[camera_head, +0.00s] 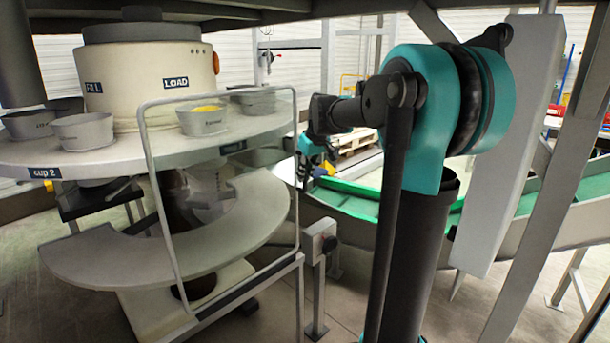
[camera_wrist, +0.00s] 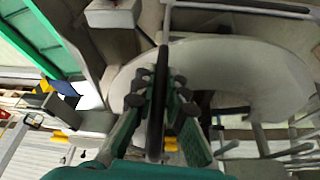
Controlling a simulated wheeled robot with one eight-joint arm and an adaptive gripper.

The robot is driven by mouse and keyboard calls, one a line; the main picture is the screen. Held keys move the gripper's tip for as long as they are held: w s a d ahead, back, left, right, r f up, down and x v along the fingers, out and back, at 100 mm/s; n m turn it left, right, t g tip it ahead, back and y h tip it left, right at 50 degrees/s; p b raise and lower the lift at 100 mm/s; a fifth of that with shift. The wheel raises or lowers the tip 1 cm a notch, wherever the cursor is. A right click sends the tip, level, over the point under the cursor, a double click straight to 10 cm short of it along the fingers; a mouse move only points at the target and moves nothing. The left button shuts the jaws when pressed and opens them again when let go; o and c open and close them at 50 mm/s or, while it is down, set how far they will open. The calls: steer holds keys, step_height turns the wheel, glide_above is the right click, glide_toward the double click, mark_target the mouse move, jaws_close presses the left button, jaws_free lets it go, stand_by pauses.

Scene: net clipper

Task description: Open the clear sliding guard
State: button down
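The clear guard (camera_head: 222,200) is a see-through pane in a light rounded frame. It stands upright in front of the round cup table and the curved lower tray. My gripper (camera_head: 307,165) is small in the head view, just to the right of the guard's right frame edge. In the wrist view, my gripper (camera_wrist: 161,90) has one finger on each side of a dark upright bar (camera_wrist: 159,125). I cannot tell whether the fingers touch the bar, or whether the bar belongs to the guard.
The cup table (camera_head: 130,150) carries several grey cups, one with yellow contents (camera_head: 203,119). The curved tray (camera_head: 100,262) lies below it. A grey post with a box (camera_head: 319,243) stands by the guard's lower right. A green conveyor (camera_head: 345,202) runs behind my arm.

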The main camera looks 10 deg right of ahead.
mark_target(178, 224)
stand_by(0.4)
steer(key=s+a, duration=0.8)
steer(key=a, duration=0.3)
steer(key=s+a, duration=0.8)
steer(key=a, duration=0.3)
steer(key=s+a, duration=0.8)
steer(key=a, duration=0.4)
steer(key=shift+s, duration=0.3)
steer(key=c, duration=1.6)
jaws_free()
steer(key=shift+d, duration=0.1)
steer(key=shift+o, duration=0.2)
steer(key=shift+r, duration=0.1)
steer(key=v, duration=1.1)
steer(key=shift+r, duration=0.4)
steer(key=shift+s, duration=0.1)
